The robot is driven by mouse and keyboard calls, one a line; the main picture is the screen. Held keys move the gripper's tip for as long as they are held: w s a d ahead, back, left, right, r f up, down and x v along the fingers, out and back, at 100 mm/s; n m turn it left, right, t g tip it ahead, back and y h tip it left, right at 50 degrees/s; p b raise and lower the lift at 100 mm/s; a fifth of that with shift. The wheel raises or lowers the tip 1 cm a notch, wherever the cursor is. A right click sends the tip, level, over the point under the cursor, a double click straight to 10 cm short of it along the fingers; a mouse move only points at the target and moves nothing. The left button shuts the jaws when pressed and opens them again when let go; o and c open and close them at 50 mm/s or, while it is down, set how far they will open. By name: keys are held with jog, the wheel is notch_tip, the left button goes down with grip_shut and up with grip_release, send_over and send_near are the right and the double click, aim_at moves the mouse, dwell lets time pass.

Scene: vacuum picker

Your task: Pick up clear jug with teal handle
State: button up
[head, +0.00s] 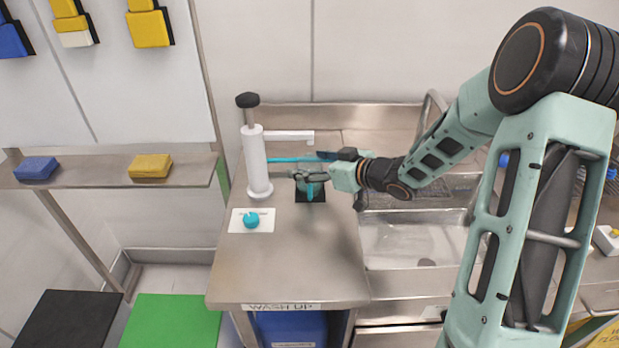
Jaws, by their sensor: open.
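The clear jug stands on a small black mat (302,197) on the steel counter. Its teal handle (311,189) shows just below my gripper, and the clear body is hard to make out behind the fingers. My gripper (300,174) reaches in from the right at the height of the jug's upper part. It is open, with its fingers at or very near the jug. I cannot tell whether they touch it.
A white pump dispenser (256,165) with a black top stands close to the left of my fingers. A round teal item (251,220) sits on a white card (238,227). A long teal item (285,160) lies behind my gripper. A steel sink (405,240) is at right. The front counter is clear.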

jog(key=c, duration=1.5)
jog(key=shift+o, duration=0.2)
jog(key=shift+r, duration=0.1)
